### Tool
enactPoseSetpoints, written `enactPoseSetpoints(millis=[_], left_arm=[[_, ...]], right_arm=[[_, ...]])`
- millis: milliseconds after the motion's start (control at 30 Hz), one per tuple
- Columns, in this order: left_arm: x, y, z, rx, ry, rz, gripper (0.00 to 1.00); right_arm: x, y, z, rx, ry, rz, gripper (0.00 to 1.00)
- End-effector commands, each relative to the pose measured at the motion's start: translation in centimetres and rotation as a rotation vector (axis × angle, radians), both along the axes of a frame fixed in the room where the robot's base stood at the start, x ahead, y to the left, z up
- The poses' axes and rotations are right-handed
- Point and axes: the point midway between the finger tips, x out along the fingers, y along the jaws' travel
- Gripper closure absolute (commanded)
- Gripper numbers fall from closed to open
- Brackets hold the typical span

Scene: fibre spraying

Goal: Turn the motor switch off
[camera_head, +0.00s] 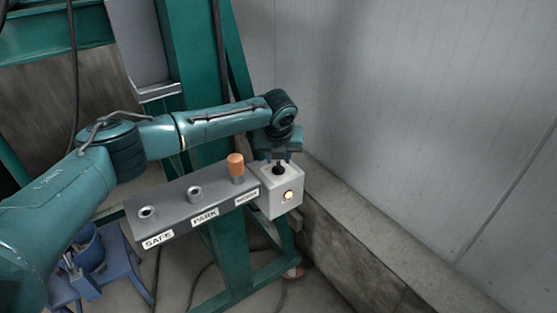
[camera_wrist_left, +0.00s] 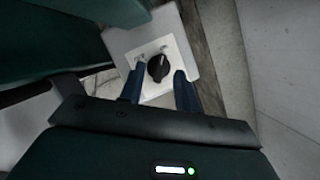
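The motor switch is a black rotary knob (camera_head: 279,170) on top of a pale box (camera_head: 284,203) with a lit, warm-coloured lamp (camera_head: 289,195) on its front. My left gripper (camera_head: 279,156) points down just above the knob. The left gripper is open and holds nothing. Small marks on the box top beside the knob are too small to read. My right gripper is not in view.
An orange-topped peg (camera_head: 236,166) stands at the third. A green frame (camera_head: 205,60) is behind. A pale wall (camera_head: 420,110) and concrete ledge (camera_head: 350,245) lie right.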

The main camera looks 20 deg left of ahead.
Motion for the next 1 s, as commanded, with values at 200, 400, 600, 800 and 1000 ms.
enactPoseSetpoints(millis=[200, 400, 600, 800, 1000], left_arm=[[0.7, 0.2, -1.9, -0.001, 0.001, 0.001, 0.67], [0.8, 0.2, -2.2, -0.001, 0.0, 0.0, 0.67], [0.8, 0.2, -2.1, -0.001, 0.0, 0.0, 0.74], [0.8, 0.2, -2.1, -0.001, 0.0, 0.0, 0.9], [0.8, 0.2, -2.1, -0.001, 0.0, 0.001, 1.0]], right_arm=[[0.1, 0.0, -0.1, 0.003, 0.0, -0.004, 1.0], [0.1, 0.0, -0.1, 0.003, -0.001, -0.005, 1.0], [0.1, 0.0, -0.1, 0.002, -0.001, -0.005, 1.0], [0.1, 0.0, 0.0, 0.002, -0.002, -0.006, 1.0], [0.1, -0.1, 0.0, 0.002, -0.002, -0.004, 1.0]])
